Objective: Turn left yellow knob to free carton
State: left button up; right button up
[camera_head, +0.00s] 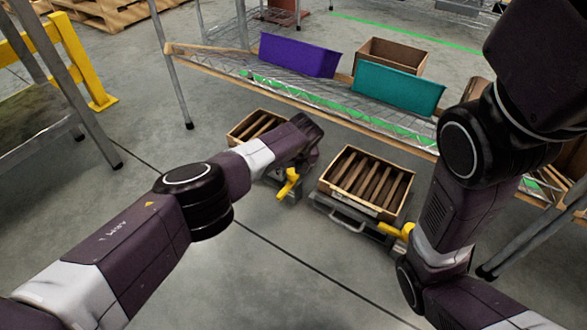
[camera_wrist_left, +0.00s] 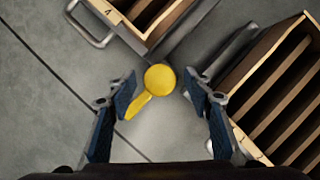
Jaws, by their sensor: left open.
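The left yellow knob (camera_head: 288,183) has a lever and sits low beside the left carton (camera_head: 243,128). My left gripper (camera_head: 309,150) is above and just behind it in the head view, its fingers hard to make out there. In the left wrist view my left gripper (camera_wrist_left: 163,92) is open, with the yellow knob (camera_wrist_left: 160,78) showing between and just beyond its blue-padded fingertips. No grip on it shows. My left arm hides part of the left carton. A second yellow knob (camera_head: 396,231) is by the right carton (camera_head: 366,180). My right gripper is not in view.
A wire rack shelf (camera_head: 222,62) stands behind the cartons, holding a purple bin (camera_head: 298,55), a teal bin (camera_head: 398,88) and a brown box (camera_head: 392,56). A yellow barrier (camera_head: 82,65) is at the left. The grey floor in front is clear.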

pick_arm(q)
jog(key=shift+r, duration=0.1)
jog(key=shift+v, duration=0.9)
jog(key=v, duration=1)
jog(key=shift+s, duration=0.1)
